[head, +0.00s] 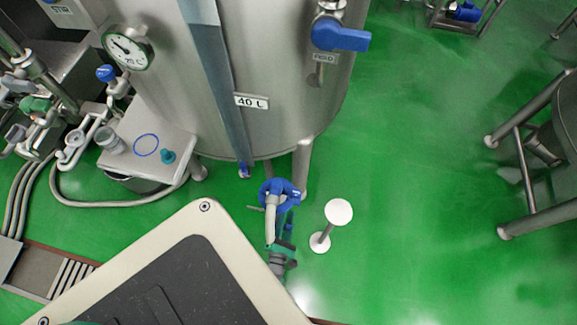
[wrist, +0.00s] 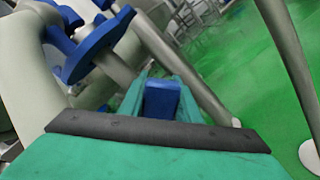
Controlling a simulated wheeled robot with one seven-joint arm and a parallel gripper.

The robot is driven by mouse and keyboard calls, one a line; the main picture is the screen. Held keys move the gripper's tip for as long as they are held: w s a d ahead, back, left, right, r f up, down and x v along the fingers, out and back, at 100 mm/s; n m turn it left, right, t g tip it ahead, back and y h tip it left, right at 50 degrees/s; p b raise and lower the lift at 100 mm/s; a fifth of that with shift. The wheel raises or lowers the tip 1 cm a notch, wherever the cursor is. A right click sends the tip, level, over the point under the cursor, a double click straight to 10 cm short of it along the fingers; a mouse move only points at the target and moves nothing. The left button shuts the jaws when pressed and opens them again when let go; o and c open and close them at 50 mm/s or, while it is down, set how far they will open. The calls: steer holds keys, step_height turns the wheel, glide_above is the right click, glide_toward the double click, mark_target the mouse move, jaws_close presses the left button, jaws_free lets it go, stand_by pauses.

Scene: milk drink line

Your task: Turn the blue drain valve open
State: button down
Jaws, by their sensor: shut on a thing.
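The blue drain valve (head: 270,187) is low in front of the steel tank (head: 275,120), beside a tank leg, in the head view. A pale cylinder stands in front of its blue part. My green gripper (head: 289,226) is just to the right of that cylinder, pointing toward the tank. In the wrist view my gripper (wrist: 163,95) is shut on the blue handle (wrist: 162,100), which sits between the teal fingers. More blue parts (wrist: 95,45) show at the upper left, around a grey pipe. The handle's far end and its exact turn angle are hidden.
A white disc-topped stand (head: 338,212) is close to the right of my gripper. A steel tank leg (head: 302,165) is just beyond the valve. Open green floor (head: 420,170) lies to the right.

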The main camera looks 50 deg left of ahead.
steer(key=shift+s+f, duration=0.15)
steer(key=shift+s, duration=0.15)
steer(key=c, duration=1.4)
jaws_free()
steer(key=shift+o, duration=0.3)
steer(key=shift+w, duration=0.1)
steer(key=v, duration=1)
steer(key=shift+s+d, duration=0.2)
steer(key=shift+s, duration=0.1)
